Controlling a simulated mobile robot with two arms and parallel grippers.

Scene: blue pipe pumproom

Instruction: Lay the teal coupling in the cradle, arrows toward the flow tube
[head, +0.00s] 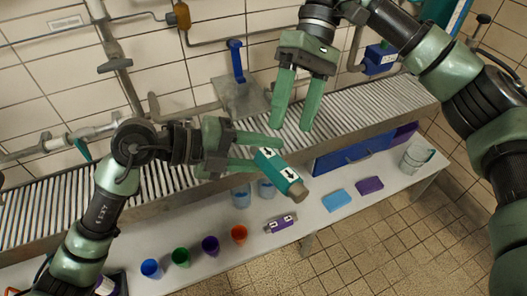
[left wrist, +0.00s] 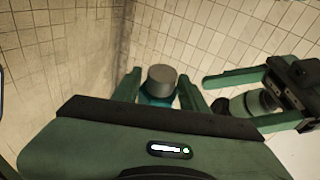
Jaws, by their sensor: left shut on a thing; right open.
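The teal coupling (head: 273,164) is a short cylinder with white labels bearing black arrows and a grey-brown end at its lower right. My left gripper (head: 267,155) is shut on it, holding it tilted above the white bench. The arrows are too small to read surely. In the left wrist view, the coupling's grey end (left wrist: 161,78) sticks up between my left gripper's fingers (left wrist: 160,93). My right gripper (head: 291,126) is open and empty, above and right of the coupling, fingers pointing down. I cannot surely pick out the cradle or the flow tube.
A roller conveyor (head: 372,106) runs behind the bench (head: 335,222). On the bench are a purple labelled coupling (head: 280,224), several coloured cups (head: 210,245), clear glasses (head: 241,196), a blue block (head: 337,201) and a purple block (head: 369,185). A grey plate with a blue upright (head: 237,62) stands behind.

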